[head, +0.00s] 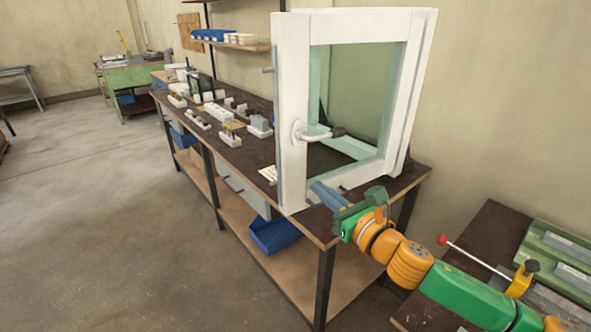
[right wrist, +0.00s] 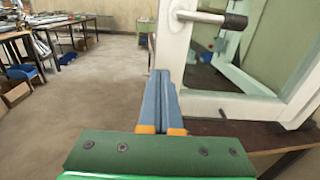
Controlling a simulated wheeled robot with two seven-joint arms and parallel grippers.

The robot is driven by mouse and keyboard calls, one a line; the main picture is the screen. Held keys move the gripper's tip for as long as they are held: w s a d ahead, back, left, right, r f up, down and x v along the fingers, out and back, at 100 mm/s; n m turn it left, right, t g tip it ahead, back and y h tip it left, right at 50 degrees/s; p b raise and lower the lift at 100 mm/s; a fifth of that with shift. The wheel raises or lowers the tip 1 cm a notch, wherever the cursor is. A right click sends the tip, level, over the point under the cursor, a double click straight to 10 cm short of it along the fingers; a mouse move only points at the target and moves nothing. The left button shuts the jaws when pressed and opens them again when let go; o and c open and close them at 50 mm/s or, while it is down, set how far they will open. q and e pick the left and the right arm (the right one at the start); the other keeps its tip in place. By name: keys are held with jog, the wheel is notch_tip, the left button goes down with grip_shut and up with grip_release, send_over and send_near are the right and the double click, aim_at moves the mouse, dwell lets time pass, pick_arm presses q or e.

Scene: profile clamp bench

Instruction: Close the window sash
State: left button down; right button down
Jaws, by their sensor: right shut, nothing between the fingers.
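The white window sash (head: 293,110) with a greenish pane stands upright on the dark workbench in the head view. It appears swung out at an angle from the frame behind it, part of which shows through the pane. My left gripper is out of view.
The workbench (head: 408,182) carries several small blocks and fixtures left of the window. A blue bin (head: 275,236) sits on its lower shelf. A second dark table (head: 490,235) with a green tray stands at the right. The floor (head: 110,230) at the left is clear.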

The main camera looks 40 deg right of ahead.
aim_at(288, 162)
jog(key=w, duration=0.3)
jog(key=w+p, duration=0.1)
jog(key=w, duration=0.2)
jog(key=w+p, duration=0.1)
jog(key=w, duration=0.2)
jog(key=shift+w+d+r, duration=0.15)
jog(key=shift+w+d, duration=0.05)
jog(key=shift+d, duration=0.15)
jog(key=shift+w+f+p, duration=0.2)
jog(key=shift+w+p, duration=0.1)
jog(key=shift+w, duration=0.3)
jog(key=shift+w+a, duration=0.1)
